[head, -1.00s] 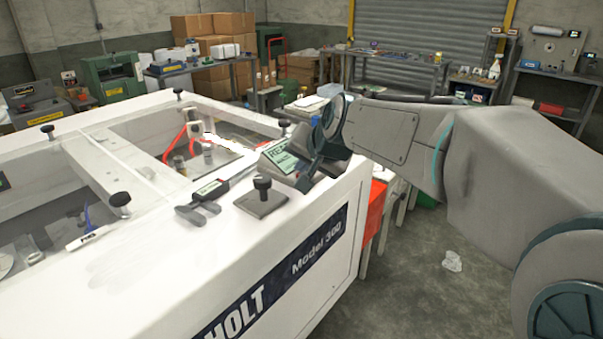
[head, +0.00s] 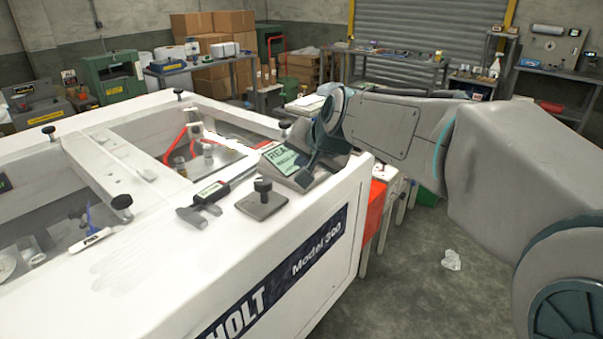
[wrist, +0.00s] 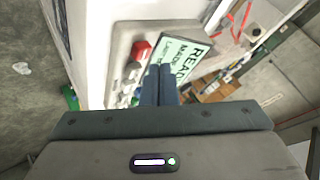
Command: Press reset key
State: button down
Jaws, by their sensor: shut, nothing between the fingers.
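A control panel with a pale green screen (head: 285,160) stands on the near right corner of the white machine in the head view. In the wrist view the screen (wrist: 180,58) shows "READY" lettering, and a row of small keys runs beside it on the grey panel (wrist: 122,40). One key is red (wrist: 141,50); the others are pale. I cannot read which is the reset key. My gripper (wrist: 158,70) is shut and empty, its fingertips over the panel between the screen and the keys. The fingers hide part of both. I cannot tell whether they touch.
The white machine (head: 200,290) has open wells with loose items inside. A dark clamp tool (head: 208,193) and a knobbed plate (head: 262,198) lie on its rim near the panel. Crumpled paper (head: 451,260) lies on the otherwise clear floor at right.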

notch_tip(320, 180, up, 5)
jog(key=p, duration=0.3)
jog(key=shift+p, duration=0.3)
dwell(0.3)
jog(key=s+d+f+n+g+h, duration=0.1)
jog(key=s+d+f, duration=0.4)
jog(key=s, duration=0.3)
jog(key=s+d+f+n+g+h, duration=0.1)
jog(key=s+d+f, duration=0.3)
jog(key=s, duration=0.4)
jog(key=s+d+f+n+g+h, duration=0.1)
jog(key=s+d+f+g+h, duration=0.1)
jog(key=s+d+f, duration=0.3)
jog(key=s+d, duration=0.1)
jog(key=s, duration=0.2)
jog(key=shift+s+d+f+g, duration=0.15)
jog(key=shift+s+f+g, duration=0.15)
jog(key=shift+s+f, duration=0.05)
